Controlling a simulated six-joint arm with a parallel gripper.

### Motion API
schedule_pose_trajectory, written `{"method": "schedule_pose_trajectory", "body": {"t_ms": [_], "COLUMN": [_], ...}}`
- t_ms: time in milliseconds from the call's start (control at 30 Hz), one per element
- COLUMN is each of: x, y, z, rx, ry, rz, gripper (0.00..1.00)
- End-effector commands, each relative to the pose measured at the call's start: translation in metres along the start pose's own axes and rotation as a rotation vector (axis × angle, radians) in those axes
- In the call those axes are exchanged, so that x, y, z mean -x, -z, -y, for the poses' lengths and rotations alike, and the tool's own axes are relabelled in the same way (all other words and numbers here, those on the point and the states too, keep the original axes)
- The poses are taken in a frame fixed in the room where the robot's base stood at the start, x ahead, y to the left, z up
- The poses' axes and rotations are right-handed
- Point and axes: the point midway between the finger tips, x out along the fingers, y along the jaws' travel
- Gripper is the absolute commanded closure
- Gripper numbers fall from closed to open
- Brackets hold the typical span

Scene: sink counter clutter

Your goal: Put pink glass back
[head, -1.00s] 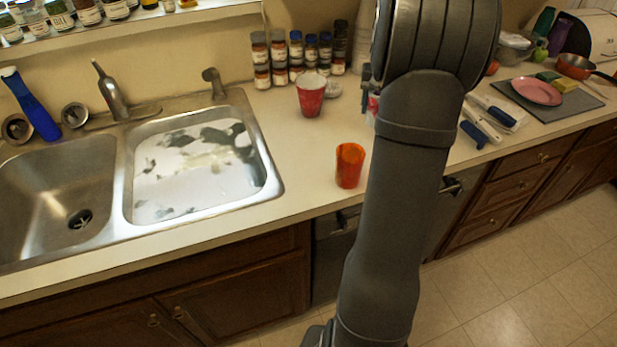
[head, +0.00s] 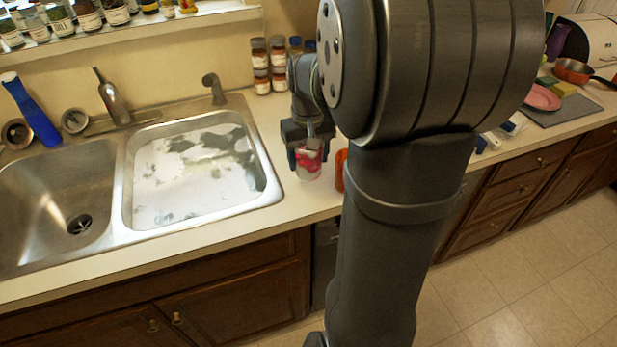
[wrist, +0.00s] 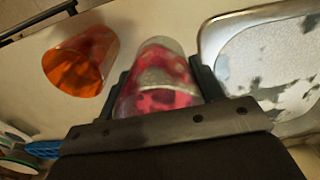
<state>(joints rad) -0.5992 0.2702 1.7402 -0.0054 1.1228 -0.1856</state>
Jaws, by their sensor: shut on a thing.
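The pink glass (head: 308,163) is a clear cup with pink-red patches. My gripper (head: 308,150) is shut on it, just right of the right sink basin in the head view. In the wrist view the pink glass (wrist: 158,80) sits between the two fingers of my gripper (wrist: 160,88). I cannot tell whether its base touches the counter. An orange glass (head: 340,170) stands close to its right in the head view, partly hidden behind my arm. The orange glass (wrist: 80,62) shows whole in the wrist view, apart from the pink one.
The double sink (head: 200,172) lies to the left; its right basin holds whitish and dark patches. Spice jars (head: 270,65) stand at the wall. A grey mat (head: 570,108) with a pink plate (head: 541,97) is far right. My arm hides the middle of the counter.

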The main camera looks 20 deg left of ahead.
Motion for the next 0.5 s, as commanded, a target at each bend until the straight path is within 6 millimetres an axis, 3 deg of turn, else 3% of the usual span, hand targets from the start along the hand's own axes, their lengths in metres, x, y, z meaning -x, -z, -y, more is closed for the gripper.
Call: {"method": "schedule_pose_trajectory", "body": {"t_ms": [500], "x": [-0.058], "y": [-0.001], "z": [0.0], "rx": [-0.002], "ry": [0.0], "rz": [0.002], "gripper": [0.71]}}
